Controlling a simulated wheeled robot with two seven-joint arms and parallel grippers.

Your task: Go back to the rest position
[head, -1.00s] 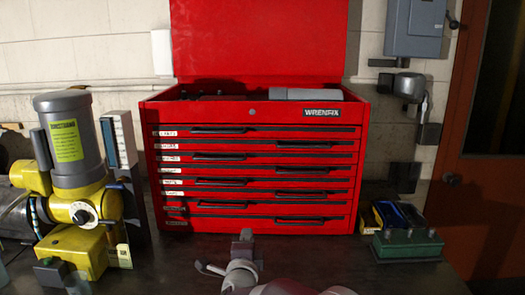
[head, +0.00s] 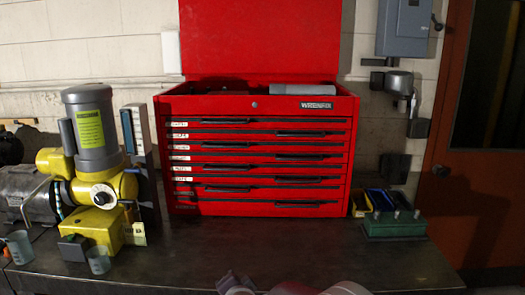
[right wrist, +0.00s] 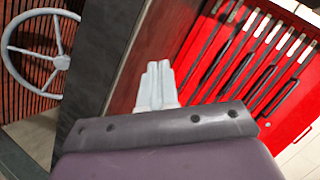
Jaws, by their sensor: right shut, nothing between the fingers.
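My right gripper (right wrist: 157,78) shows in the right wrist view with its two pale fingers together and nothing between them. The red tool chest is beyond it to the right, and the fingers look clear of it. In the head view, only part of my arm shows at the bottom edge, low in front of the bench, and its fingers cannot be made out. My left gripper is not in view.
The red tool chest (head: 256,158) stands on the dark workbench (head: 330,255). A grey and yellow motor (head: 92,150) with a yellow tag is at left, near small clear cups. A green block (head: 393,226) is at right. The bench's front middle is clear.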

